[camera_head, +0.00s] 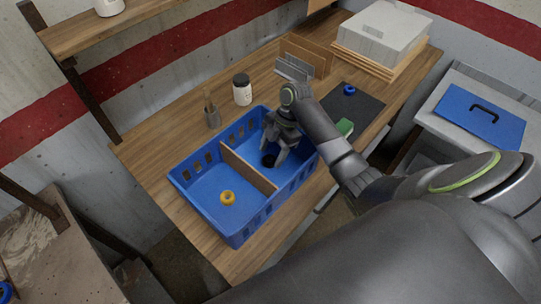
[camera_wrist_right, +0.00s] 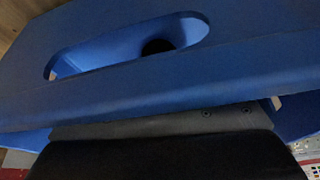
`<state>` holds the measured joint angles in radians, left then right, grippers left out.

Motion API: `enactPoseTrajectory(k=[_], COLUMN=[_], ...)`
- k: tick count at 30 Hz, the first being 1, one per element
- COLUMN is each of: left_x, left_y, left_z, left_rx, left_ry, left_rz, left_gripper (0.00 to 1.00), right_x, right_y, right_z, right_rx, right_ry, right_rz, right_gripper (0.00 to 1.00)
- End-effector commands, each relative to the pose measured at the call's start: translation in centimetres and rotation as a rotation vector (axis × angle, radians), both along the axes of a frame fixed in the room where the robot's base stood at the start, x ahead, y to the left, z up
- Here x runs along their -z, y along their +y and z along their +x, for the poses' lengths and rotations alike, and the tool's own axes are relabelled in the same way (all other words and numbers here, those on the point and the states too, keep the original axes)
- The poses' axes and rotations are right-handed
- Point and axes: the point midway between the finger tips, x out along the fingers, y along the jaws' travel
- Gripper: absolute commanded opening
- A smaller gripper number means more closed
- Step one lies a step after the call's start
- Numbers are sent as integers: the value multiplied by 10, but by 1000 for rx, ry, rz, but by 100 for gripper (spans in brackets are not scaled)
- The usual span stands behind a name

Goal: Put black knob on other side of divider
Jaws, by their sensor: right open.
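The black knob (camera_head: 268,160) lies on the floor of the right compartment of the blue basket (camera_head: 243,231). A brown divider (camera_head: 247,169) splits the basket into two compartments. My right gripper (camera_head: 274,157) reaches down into the right compartment, open, with its fingers close around or just above the knob; I cannot tell if they touch it. In the right wrist view, the blue basket wall (camera_wrist_right: 230,65) fills most of the picture, and a dark round shape, likely the black knob (camera_wrist_right: 157,46), shows through a slot. My left gripper is not in view.
A yellow ring (camera_head: 227,197) lies in the left compartment, which has bare floor around it. A dark bottle (camera_head: 211,112) and a white jar with a black lid (camera_head: 242,90) stand behind the basket. A blue ring (camera_head: 349,90) lies on a dark mat, near a green item (camera_head: 345,127).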

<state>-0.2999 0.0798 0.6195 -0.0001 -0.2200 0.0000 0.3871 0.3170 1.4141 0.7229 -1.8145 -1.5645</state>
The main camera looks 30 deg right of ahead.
Motion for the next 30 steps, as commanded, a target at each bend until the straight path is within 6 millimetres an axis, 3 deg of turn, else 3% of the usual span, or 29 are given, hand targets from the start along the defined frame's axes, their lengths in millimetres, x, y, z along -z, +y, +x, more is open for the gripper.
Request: enactPoseTrajectory(k=[7,13,18,30], left_x=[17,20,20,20], left_y=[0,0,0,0], left_z=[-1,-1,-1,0], left_rx=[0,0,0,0], left_ry=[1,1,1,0], left_rz=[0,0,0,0], left_gripper=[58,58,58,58], right_x=[-49,-82,-92,-93], right_y=[-23,-34,-38,-38], right_z=[4,5,5,5], right_rx=[0,0,1,1], right_ry=[-5,-3,0,0], right_rz=[-5,-3,-1,0], right_gripper=[58,58,58,58])
